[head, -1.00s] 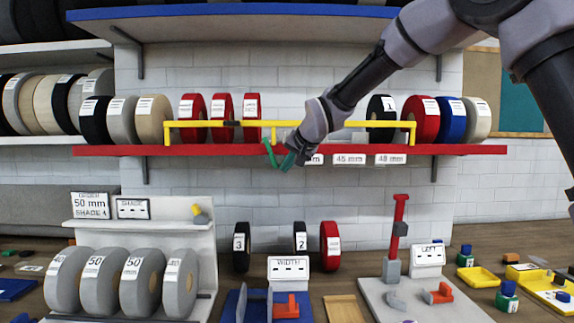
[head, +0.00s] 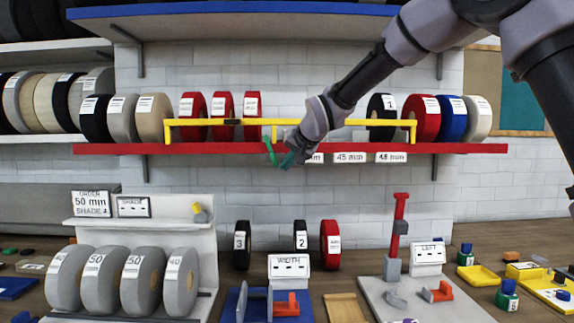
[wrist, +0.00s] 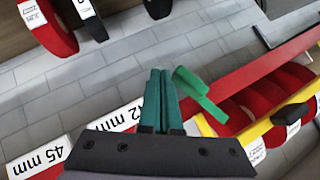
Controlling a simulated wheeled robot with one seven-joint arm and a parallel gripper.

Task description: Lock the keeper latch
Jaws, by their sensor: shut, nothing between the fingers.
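The keeper is a yellow bar (head: 350,123) across the front of the rolls on the red-edged shelf. A bright green lever, which looks like the keeper latch (head: 269,151), hangs at the bar's middle post, over the red edge. The latch also shows in the wrist view (wrist: 197,88), just right of my fingertips. In the wrist view my fingers (wrist: 160,85) lie close together. I cannot tell whether they touch the latch.
Red, black, blue and beige rolls stand behind the bar on the shelf (head: 466,149). Width labels (head: 350,158) line its front edge. A blue-edged shelf (head: 240,13) is above. Below, the bench holds grey rolls (head: 101,280), signs and fixtures. Open wall lies between shelf and bench.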

